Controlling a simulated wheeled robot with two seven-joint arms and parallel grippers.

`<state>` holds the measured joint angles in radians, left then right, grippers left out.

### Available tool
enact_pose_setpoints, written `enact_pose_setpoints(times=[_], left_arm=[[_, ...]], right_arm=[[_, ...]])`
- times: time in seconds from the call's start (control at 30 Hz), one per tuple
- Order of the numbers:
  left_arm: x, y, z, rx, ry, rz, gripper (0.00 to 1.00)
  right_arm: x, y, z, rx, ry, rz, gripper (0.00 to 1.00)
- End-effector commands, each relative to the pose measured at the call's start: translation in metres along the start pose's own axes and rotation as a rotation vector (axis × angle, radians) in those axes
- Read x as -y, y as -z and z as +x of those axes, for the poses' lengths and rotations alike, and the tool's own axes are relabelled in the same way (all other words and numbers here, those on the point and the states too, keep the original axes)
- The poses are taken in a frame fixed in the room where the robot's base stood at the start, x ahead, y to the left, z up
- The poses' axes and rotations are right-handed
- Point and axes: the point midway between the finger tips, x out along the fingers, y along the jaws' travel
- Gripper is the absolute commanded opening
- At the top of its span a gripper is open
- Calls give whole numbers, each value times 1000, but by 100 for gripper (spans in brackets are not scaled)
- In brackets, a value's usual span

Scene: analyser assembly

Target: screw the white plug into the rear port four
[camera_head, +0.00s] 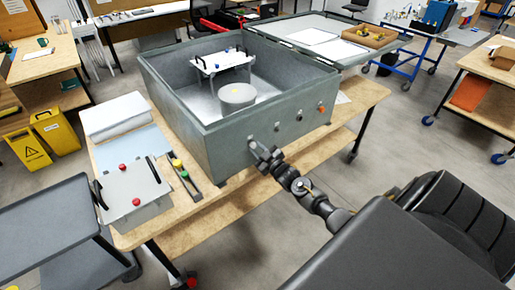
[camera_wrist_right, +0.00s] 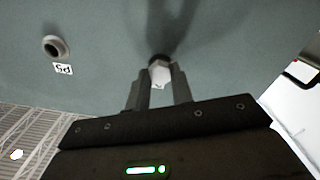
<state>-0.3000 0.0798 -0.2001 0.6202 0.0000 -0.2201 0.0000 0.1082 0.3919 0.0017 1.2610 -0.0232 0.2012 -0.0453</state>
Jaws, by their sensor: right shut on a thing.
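The analyser is a large grey open-topped box (camera_head: 225,160) on a wooden table in the head view. My right gripper (camera_head: 259,152) is at its near wall. In the right wrist view my right gripper (camera_wrist_right: 160,85) is shut on the white plug (camera_wrist_right: 159,72), held between its two fingertips. The plug's far end meets a dark round port (camera_wrist_right: 160,58) in the grey wall. How deep it sits cannot be seen. A neighbouring port (camera_wrist_right: 55,47) with a label reading P5 upside down is to the left. My left gripper is not in view.
Other fittings, one with an orange cap (camera_head: 321,109), line the same wall. A narrow tray (camera_head: 187,180) with coloured plugs and a grey panel (camera_head: 135,192) with red knobs lie left of the box. The lid (camera_head: 320,30) is open behind.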

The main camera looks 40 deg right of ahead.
Motion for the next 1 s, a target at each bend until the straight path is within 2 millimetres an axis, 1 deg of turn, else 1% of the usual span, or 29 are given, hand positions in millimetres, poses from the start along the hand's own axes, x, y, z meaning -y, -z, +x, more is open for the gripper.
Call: enact_pose_setpoints(times=[0.03,0.1,0.5,0.53,0.63,0.9,1.0], left_arm=[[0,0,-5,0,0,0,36],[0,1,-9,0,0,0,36],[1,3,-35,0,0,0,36],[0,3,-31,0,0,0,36],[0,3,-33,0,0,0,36],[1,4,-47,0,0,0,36],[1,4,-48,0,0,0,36]], right_arm=[[-1,2,0,1,-2,107,0],[0,3,0,1,-3,270,0],[1,5,2,-2,-2,1220,0],[2,2,1,0,0,1201,0],[1,3,1,-1,0,1243,0],[0,4,1,-2,-1,1641,0],[1,4,1,-2,-1,1720,0]])
